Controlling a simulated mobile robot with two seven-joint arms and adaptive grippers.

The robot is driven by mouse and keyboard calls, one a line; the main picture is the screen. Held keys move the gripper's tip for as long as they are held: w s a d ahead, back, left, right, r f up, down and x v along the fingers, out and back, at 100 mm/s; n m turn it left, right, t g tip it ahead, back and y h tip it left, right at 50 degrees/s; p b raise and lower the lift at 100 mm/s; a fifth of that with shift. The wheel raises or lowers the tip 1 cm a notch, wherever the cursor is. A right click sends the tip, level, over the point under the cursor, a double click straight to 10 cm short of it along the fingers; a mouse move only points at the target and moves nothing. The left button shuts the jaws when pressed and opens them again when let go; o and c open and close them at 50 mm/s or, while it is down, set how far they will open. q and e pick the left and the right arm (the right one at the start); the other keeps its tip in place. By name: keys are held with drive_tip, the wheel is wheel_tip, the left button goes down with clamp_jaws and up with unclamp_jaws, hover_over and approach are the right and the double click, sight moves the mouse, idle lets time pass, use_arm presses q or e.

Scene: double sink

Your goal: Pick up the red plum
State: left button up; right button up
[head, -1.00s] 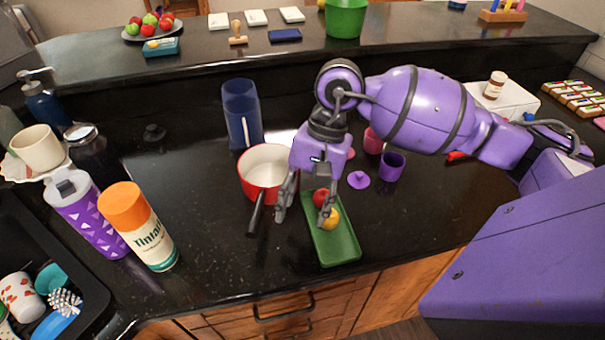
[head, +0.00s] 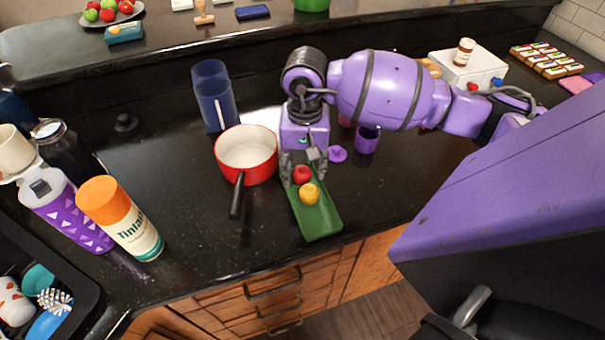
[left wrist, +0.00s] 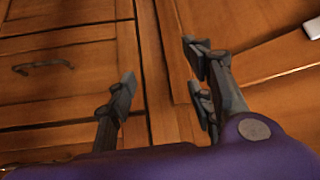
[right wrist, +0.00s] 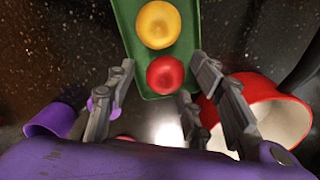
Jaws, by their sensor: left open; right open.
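The red plum (head: 301,174) lies at the far end of a green tray (head: 320,225). A yellow fruit (head: 309,193) lies right beside it, nearer the front. In the right wrist view the plum (right wrist: 165,75) sits just ahead of the fingertips, below the yellow fruit (right wrist: 158,24). My right gripper (head: 303,172) points down over the tray's far end, fingers apart on either side of the plum; it also shows open in the right wrist view (right wrist: 165,80). Whether the fingers touch the plum I cannot tell. My left gripper (left wrist: 160,80) is open and empty before wooden cabinet fronts.
A red pot (head: 247,155) stands close left of my right gripper, its black handle toward the front. A purple cup (head: 367,139) and purple lid (head: 338,154) are to the right. A blue tumbler (head: 212,95) stands behind the pot. The counter left of the tray's front is clear.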

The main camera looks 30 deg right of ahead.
drive_tip(key=c, duration=1.1)
drive_tip(key=shift+c, duration=0.2)
